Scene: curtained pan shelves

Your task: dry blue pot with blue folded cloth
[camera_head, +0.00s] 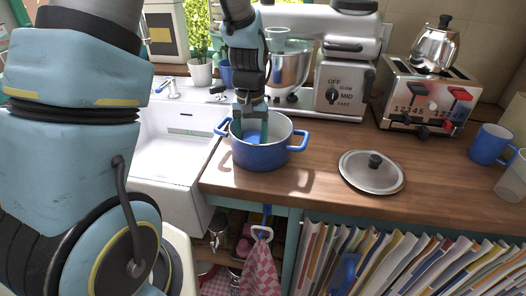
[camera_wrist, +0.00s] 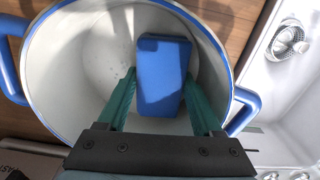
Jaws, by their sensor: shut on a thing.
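The blue pot (camera_head: 262,155) stands upright on the wooden counter beside the sink, with a blue handle on each side and no lid on it. Its pale inside and blue rim fill much of the wrist view (camera_wrist: 62,75). The blue folded cloth (camera_wrist: 163,75) is inside the pot, between the green fingers of my gripper (camera_wrist: 160,92). My gripper reaches down into the pot from above in the head view (camera_head: 252,125) and is shut on the cloth. Whether the cloth touches the pot's bottom is hard to tell.
A lid with a dark knob (camera_head: 372,172) lies on the counter right of the pot. The white sink (camera_head: 165,150) is to the left. A stand mixer (camera_head: 335,85), a toaster (camera_head: 425,95) and a blue mug (camera_head: 489,145) stand behind and to the right.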

